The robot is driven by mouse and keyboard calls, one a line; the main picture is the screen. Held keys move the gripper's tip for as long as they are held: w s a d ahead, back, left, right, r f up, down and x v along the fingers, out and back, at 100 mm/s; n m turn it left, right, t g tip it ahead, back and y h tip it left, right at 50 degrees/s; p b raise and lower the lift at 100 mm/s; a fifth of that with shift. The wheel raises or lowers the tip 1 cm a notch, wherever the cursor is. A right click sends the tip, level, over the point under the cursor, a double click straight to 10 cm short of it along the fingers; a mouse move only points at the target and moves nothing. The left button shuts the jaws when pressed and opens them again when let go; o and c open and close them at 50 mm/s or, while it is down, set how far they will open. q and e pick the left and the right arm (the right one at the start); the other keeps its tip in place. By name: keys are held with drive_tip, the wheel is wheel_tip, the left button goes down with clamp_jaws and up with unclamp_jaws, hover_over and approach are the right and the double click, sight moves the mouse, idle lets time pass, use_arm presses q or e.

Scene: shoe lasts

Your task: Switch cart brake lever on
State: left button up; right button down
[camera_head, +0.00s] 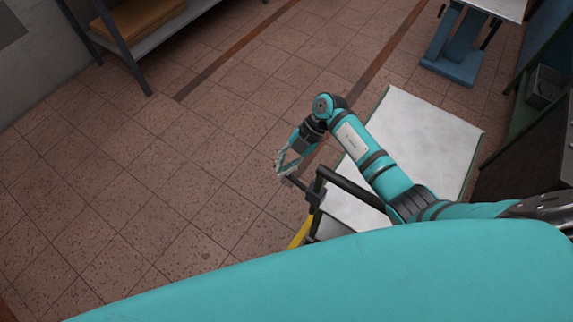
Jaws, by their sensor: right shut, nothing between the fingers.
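A cart with a pale flat top (430,125) stands right of centre, partly covered by my right arm. Its black handle bar (350,187) runs across the near end, with a dark joint at the left corner. A short dark piece (297,184), possibly the brake lever, sticks out left of that corner. A yellow part (300,233) shows below it. My right gripper (281,168) is shut and empty, with its fingertips close to the tip of the dark piece. I cannot tell whether they touch. My left gripper is out of view.
My teal body hides the bottom of the view. Tiled floor (150,210) is clear to the left. A shelf (165,30) with a brown box stands at the upper left. A blue stand (460,48) and a dark cabinet are at the right.

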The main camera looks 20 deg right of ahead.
drive_tip(key=f+b, duration=0.1)
drive_tip(key=w+f+g+h, duration=0.1)
drive_tip(key=a+f+b, duration=0.1)
drive_tip(key=shift+w+f+m+b, duration=0.2)
drive_tip(key=shift+w+m+b, duration=0.15)
drive_tip(key=shift+m, duration=0.05)
use_arm(q)
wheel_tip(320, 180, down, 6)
drive_tip(key=b, duration=0.2)
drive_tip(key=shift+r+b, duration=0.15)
drive_tip(key=shift+b, duration=0.2)
use_arm(e)
drive_tip(key=f, duration=0.3)
drive_tip(key=shift+w+a, duration=0.3)
drive_tip(key=shift+a, duration=0.05)
